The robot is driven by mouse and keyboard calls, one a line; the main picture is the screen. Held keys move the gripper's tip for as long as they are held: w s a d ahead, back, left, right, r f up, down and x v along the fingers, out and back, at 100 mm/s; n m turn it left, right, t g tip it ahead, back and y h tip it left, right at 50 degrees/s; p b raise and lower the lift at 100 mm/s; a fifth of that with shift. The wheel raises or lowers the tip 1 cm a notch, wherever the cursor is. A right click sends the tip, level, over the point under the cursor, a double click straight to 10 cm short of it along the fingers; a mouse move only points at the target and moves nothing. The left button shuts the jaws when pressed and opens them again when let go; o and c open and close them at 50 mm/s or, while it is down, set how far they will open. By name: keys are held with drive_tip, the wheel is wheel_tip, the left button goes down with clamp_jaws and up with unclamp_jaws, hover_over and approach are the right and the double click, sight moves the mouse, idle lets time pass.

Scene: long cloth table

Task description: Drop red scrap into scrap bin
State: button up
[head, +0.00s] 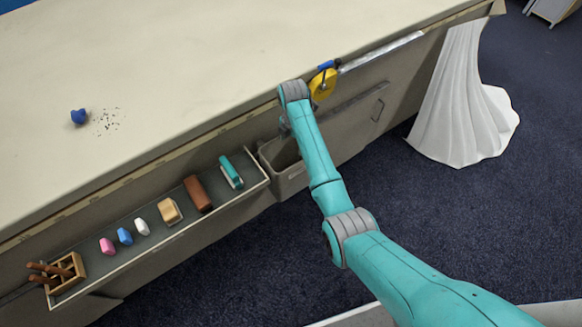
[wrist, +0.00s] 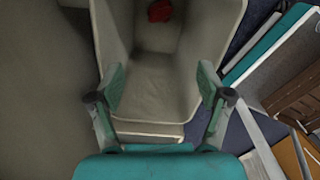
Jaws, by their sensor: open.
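In the wrist view, the red scrap (wrist: 160,11) lies inside the scrap bin, against its far end at the top of the picture. The scrap bin (wrist: 152,128) is a grey, open-topped box. It also shows in the head view (head: 290,180), hung at the table's side and partly hidden behind my arm. My gripper (wrist: 160,85) is open and empty, with its two fingers spread over the bin's opening. In the head view my gripper is hidden behind my arm.
A grey tray (head: 146,238) beside the bin holds a teal stapler-like item (head: 231,171), a brown block (head: 198,193), a tan block (head: 169,210), small coloured pieces and a wooden holder (head: 68,270). A yellow tape measure (head: 323,85) hangs right. A blue lump (head: 79,117) lies on the table.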

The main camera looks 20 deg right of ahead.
wheel_tip(320, 180, up, 12)
drive_tip(key=shift+f, duration=0.2)
idle(0.6)
